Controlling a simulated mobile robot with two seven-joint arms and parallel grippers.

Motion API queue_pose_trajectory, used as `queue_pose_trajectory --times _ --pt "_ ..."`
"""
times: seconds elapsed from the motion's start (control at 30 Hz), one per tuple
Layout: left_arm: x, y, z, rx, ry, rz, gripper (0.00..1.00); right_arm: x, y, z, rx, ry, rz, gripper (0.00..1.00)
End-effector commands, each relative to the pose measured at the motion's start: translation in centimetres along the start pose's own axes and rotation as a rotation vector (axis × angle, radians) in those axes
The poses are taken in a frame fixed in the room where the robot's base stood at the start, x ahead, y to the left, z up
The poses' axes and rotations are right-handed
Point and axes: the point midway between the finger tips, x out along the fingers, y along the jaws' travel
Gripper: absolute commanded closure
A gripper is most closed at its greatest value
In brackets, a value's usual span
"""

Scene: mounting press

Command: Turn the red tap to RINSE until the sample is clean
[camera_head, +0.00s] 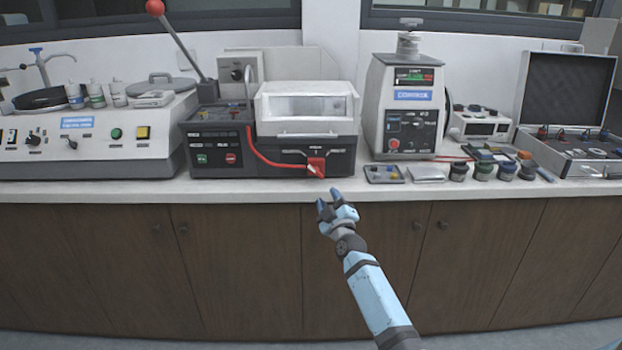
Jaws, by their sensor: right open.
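The red tap (316,166) sits low on the front right of a grey-black machine (215,140) with a lidded box (305,107) on top. A red hose (262,155) runs to the tap. Small labels stand around the tap, too small to read, so I cannot tell its setting. The sample is not visible. My right gripper (329,202) is open and empty, in front of the counter edge just below the tap and apart from it. My left gripper is not in view.
A lever with a red knob (155,7) rises from the machine's left side. A control unit (90,135) stands left; a tall press (403,105) stands right. Small jars (484,171) and a tray (384,175) lie near the edge of the counter (250,190). An open case (565,110) is far right.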

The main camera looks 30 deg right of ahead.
Motion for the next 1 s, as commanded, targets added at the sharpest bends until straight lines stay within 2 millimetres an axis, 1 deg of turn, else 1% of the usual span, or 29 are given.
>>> queue_pose_trajectory --times 0.03,0.1,0.3,0.4,0.5,0.6,0.7,0.93,0.97,1.0 --pt "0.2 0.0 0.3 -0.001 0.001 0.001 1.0 1.2 -0.1 0.1 0.0 0.002 0.001 0.58" --pt "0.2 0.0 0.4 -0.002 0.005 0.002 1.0 2.8 0.0 0.1 0.0 0.002 0.001 0.58" --pt "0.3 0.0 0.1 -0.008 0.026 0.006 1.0 6.9 -0.1 0.1 -0.001 0.002 0.0 0.58" --pt "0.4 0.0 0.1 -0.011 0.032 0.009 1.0 8.5 -0.1 0.1 -0.001 0.001 0.0 0.58" --pt "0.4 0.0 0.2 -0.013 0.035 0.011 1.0 9.6 -0.2 0.1 0.001 0.001 -0.001 0.58" --pt "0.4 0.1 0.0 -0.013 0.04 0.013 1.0 10.4 -0.1 0.0 -0.001 0.001 -0.001 0.58" --pt "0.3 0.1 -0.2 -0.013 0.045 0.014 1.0 10.6 -0.1 0.1 -0.001 0.0 -0.002 0.58" --pt "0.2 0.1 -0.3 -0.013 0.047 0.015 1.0 10.7 -0.1 0.0 0.0 0.0 -0.002 0.58" --pt "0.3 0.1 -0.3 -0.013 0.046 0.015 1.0 10.7 -0.1 0.0 0.0 0.0 -0.002 0.63" --pt "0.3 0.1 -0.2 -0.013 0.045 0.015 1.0 10.7 -0.1 0.0 0.0 0.0 -0.002 0.72"
